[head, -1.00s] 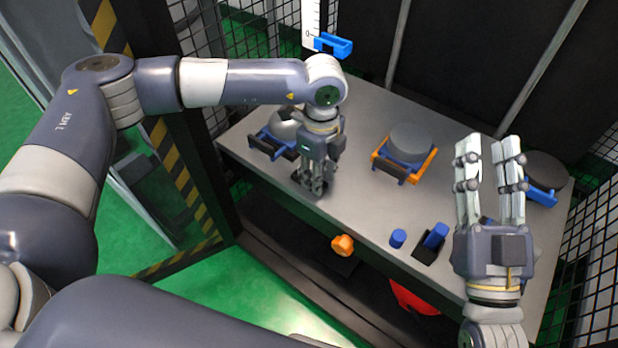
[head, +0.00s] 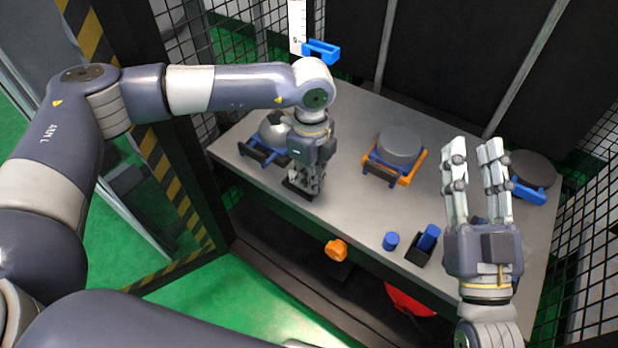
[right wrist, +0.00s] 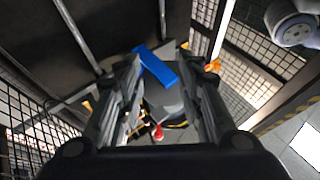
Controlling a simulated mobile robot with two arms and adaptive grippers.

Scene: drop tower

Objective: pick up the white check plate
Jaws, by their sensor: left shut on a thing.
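My left gripper (head: 306,182) points down over a small dark stand (head: 299,191) at the table's front left. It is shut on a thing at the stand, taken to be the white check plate. The fingers hide nearly all of it, and I cannot tell whether it is clear of the stand. My right gripper (head: 476,165) is raised in front of the table's right part. Its fingers are apart and empty, as the right wrist view (right wrist: 160,95) also shows.
The grey table (head: 345,210) carries a domed weight on a dark-handled carrier (head: 264,152), a grey disc (head: 399,146) on an orange-blue carrier, a dark disc (head: 533,167), a blue cylinder (head: 391,241) and a black holder (head: 418,253). Mesh fencing stands behind. An orange knob (head: 336,250) is below the front edge.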

